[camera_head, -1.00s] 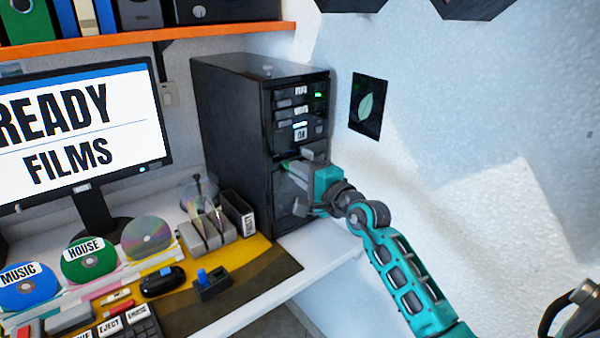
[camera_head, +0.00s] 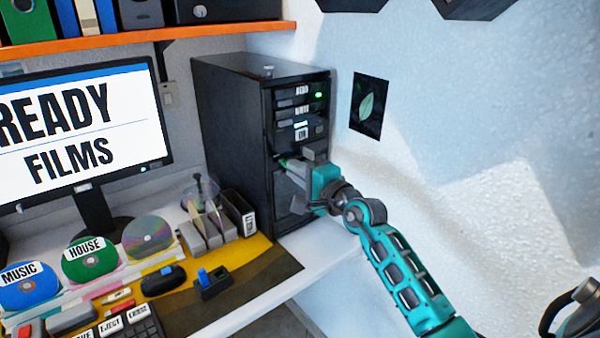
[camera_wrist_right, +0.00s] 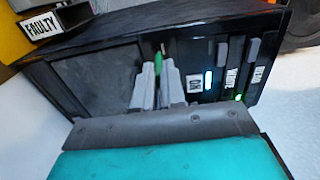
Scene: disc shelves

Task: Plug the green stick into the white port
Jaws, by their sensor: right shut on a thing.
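My right gripper (camera_head: 296,166) is at the front of the black computer tower (camera_head: 232,140), below its labelled drive buttons. It is shut on the green stick (camera_wrist_right: 158,63), whose green body shows between the grey fingertips (camera_wrist_right: 158,84) in the right wrist view. The stick's tip points at the tower's front panel. A bit of green also shows at the fingertips in the head view (camera_head: 283,161). I cannot tell whether the tip touches the panel. The white port cannot be made out.
A blue stick (camera_head: 202,275) stands in a small dark holder (camera_head: 213,287) on the desk. A monitor (camera_head: 80,130), labelled discs (camera_head: 88,261) and a black mouse (camera_head: 162,280) are to the left. The textured wall (camera_head: 450,140) is to the right of the tower.

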